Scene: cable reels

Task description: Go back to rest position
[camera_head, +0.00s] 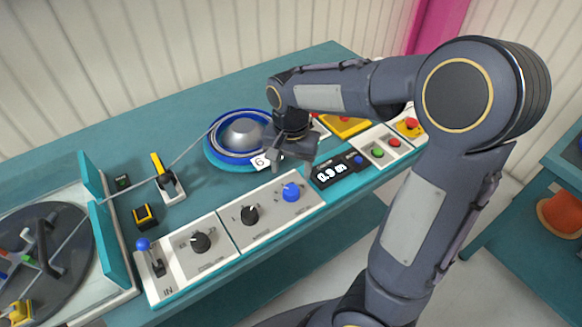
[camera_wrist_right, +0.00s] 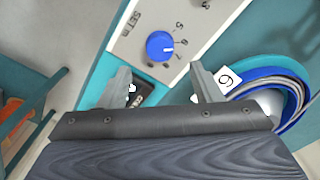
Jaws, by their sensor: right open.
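My right gripper (camera_head: 290,150) reaches in from the right in the head view and hangs over the teal bench, in front of the blue reel. In the right wrist view its two fingers (camera_wrist_right: 162,88) are spread apart with nothing between them. A blue knob (camera_wrist_right: 160,45) on the white control panel shows just beyond the fingertips, and it also shows in the head view (camera_head: 291,192). A white tag marked 6 (camera_wrist_right: 228,78) is close beside one finger. My left gripper is in neither view.
The teal bench (camera_head: 140,158) carries a blue reel (camera_head: 216,152) with grey cable, a black display (camera_head: 336,171), a red button (camera_head: 411,124) and black knobs. A grey turntable (camera_head: 75,285) stands at left. An orange object (camera_head: 560,213) sits on a teal shelf at right.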

